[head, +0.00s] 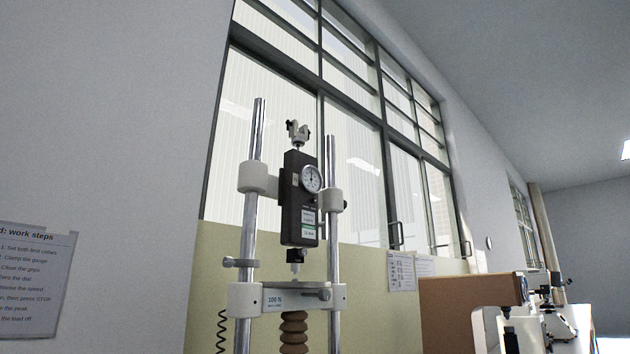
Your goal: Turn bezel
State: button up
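The round dial (312,178) has a pale face and a metal-looking bezel ring around it. It sits on the upper front of a dark upright force gauge (299,215). The gauge hangs between two chrome columns of a test stand (258,135). The dial's needle and marks are too small to read. My gripper is not in view, and nothing is seen touching the dial.
White collars (260,177) grip the columns beside the gauge. A crosshead marked 100 N (275,299) spans them below. A brown board (460,312) and white and black equipment (545,325) stand at lower right. A work-steps sheet (35,275) hangs at left.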

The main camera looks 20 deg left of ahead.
aim_at(314, 187)
jog(key=u, duration=0.95)
